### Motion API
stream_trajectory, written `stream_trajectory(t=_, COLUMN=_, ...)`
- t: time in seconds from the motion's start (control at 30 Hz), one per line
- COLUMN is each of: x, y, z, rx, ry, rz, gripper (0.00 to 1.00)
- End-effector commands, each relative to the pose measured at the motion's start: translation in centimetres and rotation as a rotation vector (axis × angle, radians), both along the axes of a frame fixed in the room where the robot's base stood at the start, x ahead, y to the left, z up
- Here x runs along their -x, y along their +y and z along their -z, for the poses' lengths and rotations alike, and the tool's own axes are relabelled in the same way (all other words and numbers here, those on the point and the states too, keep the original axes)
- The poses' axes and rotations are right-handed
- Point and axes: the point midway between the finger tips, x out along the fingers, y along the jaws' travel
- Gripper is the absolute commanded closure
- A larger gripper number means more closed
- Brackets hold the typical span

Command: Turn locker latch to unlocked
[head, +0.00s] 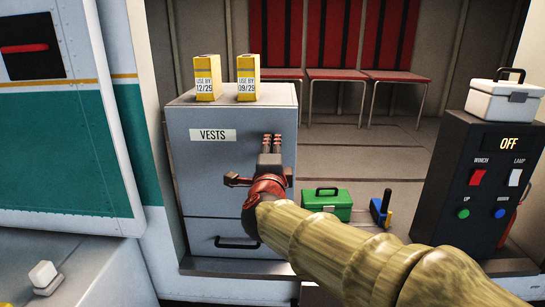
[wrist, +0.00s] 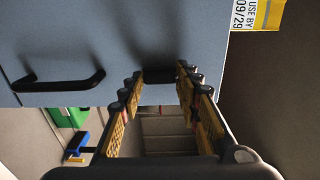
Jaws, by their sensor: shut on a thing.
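The grey-blue locker (head: 205,175) with a VESTS label (head: 213,135) stands left of centre in the head view. My gripper (head: 272,138) is at the right part of its upper front. In the wrist view my gripper (wrist: 165,78) has its fingers shut on the small black latch (wrist: 160,75) at the locker face (wrist: 120,35). Fingers and arm hide the latch in the head view, and I cannot tell which way it is turned.
Two yellow boxes (head: 207,78) (head: 248,78) stand on the locker. A black handle (head: 237,243) is on its lower front. A green case (head: 327,203) and a blue object (head: 381,208) sit on the floor to the right. A switch panel (head: 466,205) stands at far right.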

Motion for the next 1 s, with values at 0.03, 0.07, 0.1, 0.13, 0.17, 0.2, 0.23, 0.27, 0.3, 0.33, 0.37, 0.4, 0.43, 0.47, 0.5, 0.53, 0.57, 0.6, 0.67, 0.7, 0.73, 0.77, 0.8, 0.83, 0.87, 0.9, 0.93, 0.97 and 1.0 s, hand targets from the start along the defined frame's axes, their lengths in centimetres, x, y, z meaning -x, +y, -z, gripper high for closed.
stream_trajectory(t=0.03, x=-0.01, y=-0.02, z=0.19, rx=-0.008, ry=0.002, rz=0.0, gripper=0.92)
stream_trajectory(t=0.07, x=-0.01, y=-0.02, z=0.18, rx=-0.012, ry=0.002, rz=0.001, gripper=0.92)
stream_trajectory(t=0.1, x=-0.01, y=-0.02, z=0.17, rx=-0.016, ry=0.001, rz=0.001, gripper=0.92)
stream_trajectory(t=0.13, x=-0.01, y=-0.02, z=0.16, rx=-0.019, ry=0.001, rz=0.001, gripper=0.92)
stream_trajectory(t=0.17, x=-0.02, y=-0.02, z=0.15, rx=-0.02, ry=0.001, rz=0.001, gripper=0.92)
stream_trajectory(t=0.2, x=-0.02, y=-0.02, z=0.14, rx=-0.022, ry=0.001, rz=0.001, gripper=0.92)
stream_trajectory(t=0.23, x=-0.02, y=-0.02, z=0.14, rx=-0.023, ry=0.001, rz=0.001, gripper=0.92)
stream_trajectory(t=0.27, x=-0.02, y=-0.03, z=0.13, rx=-0.023, ry=0.001, rz=0.001, gripper=0.92)
stream_trajectory(t=0.3, x=-0.02, y=-0.02, z=0.12, rx=-0.023, ry=0.001, rz=0.001, gripper=0.92)
stream_trajectory(t=0.33, x=-0.02, y=-0.02, z=0.12, rx=-0.023, ry=0.001, rz=0.001, gripper=0.92)
stream_trajectory(t=0.37, x=-0.02, y=-0.02, z=0.12, rx=-0.023, ry=0.001, rz=0.001, gripper=0.92)
stream_trajectory(t=0.4, x=-0.02, y=-0.02, z=0.12, rx=-0.023, ry=0.001, rz=0.001, gripper=0.92)
stream_trajectory(t=0.43, x=-0.02, y=-0.02, z=0.12, rx=-0.023, ry=0.001, rz=0.001, gripper=0.92)
stream_trajectory(t=0.47, x=-0.02, y=-0.02, z=0.13, rx=-0.023, ry=0.001, rz=0.001, gripper=0.92)
stream_trajectory(t=0.5, x=-0.02, y=-0.02, z=0.13, rx=-0.023, ry=0.001, rz=0.001, gripper=0.92)
stream_trajectory(t=0.53, x=-0.03, y=-0.02, z=0.14, rx=-0.023, ry=0.001, rz=0.001, gripper=0.92)
stream_trajectory(t=0.57, x=-0.03, y=-0.02, z=0.14, rx=-0.023, ry=0.001, rz=0.001, gripper=0.65)
stream_trajectory(t=0.6, x=-0.03, y=-0.02, z=0.14, rx=-0.022, ry=0.001, rz=0.001, gripper=0.63)
stream_trajectory(t=0.67, x=-0.03, y=-0.02, z=0.12, rx=-0.022, ry=0.001, rz=0.001, gripper=0.6)
stream_trajectory(t=0.7, x=-0.03, y=-0.02, z=0.12, rx=-0.022, ry=0.001, rz=0.001, gripper=0.57)
stream_trajectory(t=0.73, x=-0.02, y=-0.01, z=0.1, rx=-0.022, ry=0.0, rz=0.001, gripper=0.56)
stream_trajectory(t=0.77, x=-0.02, y=-0.01, z=0.1, rx=-0.022, ry=0.0, rz=0.001, gripper=0.54)
stream_trajectory(t=0.8, x=-0.02, y=-0.01, z=0.08, rx=-0.022, ry=0.0, rz=0.0, gripper=0.52)
stream_trajectory(t=0.83, x=-0.02, y=-0.01, z=0.08, rx=-0.022, ry=0.0, rz=0.0, gripper=0.5)
stream_trajectory(t=0.87, x=-0.02, y=-0.01, z=0.07, rx=-0.022, ry=0.0, rz=0.0, gripper=0.48)
stream_trajectory(t=0.9, x=-0.02, y=-0.01, z=0.06, rx=-0.022, ry=0.0, rz=0.0, gripper=0.48)
stream_trajectory(t=0.93, x=-0.02, y=-0.01, z=0.06, rx=-0.022, ry=0.0, rz=0.0, gripper=0.48)
stream_trajectory(t=0.97, x=-0.02, y=-0.01, z=0.05, rx=-0.022, ry=0.0, rz=0.0, gripper=0.48)
stream_trajectory(t=1.0, x=-0.02, y=0.0, z=0.05, rx=-0.021, ry=0.0, rz=0.0, gripper=0.48)
